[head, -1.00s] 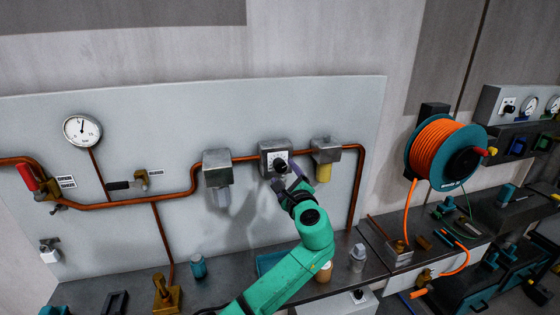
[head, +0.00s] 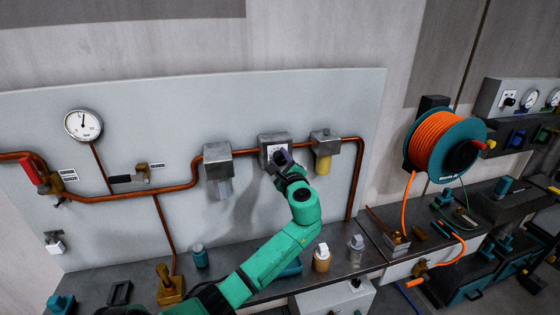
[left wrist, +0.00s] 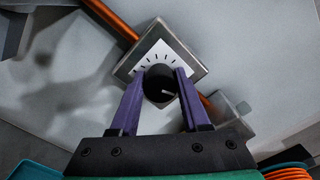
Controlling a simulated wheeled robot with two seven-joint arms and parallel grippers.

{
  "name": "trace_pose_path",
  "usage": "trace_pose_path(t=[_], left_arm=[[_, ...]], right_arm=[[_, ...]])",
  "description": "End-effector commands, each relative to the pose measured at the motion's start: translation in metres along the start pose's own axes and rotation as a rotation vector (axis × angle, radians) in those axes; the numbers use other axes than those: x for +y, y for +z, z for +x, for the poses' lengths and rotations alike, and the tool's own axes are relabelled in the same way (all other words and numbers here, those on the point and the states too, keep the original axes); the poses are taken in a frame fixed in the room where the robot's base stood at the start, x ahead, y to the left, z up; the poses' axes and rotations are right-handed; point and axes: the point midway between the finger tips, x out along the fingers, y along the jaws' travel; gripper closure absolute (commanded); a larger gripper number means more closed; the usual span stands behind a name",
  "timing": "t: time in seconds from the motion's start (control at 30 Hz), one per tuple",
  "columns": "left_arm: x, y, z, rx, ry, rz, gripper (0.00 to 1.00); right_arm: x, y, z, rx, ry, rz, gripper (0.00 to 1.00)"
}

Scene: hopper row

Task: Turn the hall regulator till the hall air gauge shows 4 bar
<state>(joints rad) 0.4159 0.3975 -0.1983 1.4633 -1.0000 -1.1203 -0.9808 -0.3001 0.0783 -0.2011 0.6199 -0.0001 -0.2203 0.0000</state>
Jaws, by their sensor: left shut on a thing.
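The hall regulator (head: 271,141) is a grey box with a white scale plate, set in the copper pipe on the wall panel. In the left wrist view the fingers (left wrist: 158,91) flank the knob. The round white air gauge (head: 83,124) hangs at upper left, its needle pointing roughly up; its numbers are too small to read. My right gripper is out of view.
A red-handled valve (head: 38,174) and a small black-handled valve (head: 131,178) sit on the pipe at left. Grey units flank the regulator, one with a clear bowl (head: 219,188), one with a yellow bowl (head: 323,164). An orange hose reel (head: 440,143) stands right.

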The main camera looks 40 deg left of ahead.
Motion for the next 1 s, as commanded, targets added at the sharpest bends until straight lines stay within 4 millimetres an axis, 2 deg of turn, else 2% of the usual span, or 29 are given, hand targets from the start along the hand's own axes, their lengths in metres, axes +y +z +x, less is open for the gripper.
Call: trace_pose_path(t=[0.37,1.0], left_arm=[[0.005,-0.004,0.000,0.000,0.002,-0.177,1.00],[0.008,-0.005,0.000,-0.002,0.002,-0.768,1.00]], right_arm=[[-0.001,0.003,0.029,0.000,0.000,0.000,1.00],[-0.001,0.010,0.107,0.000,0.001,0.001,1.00]])
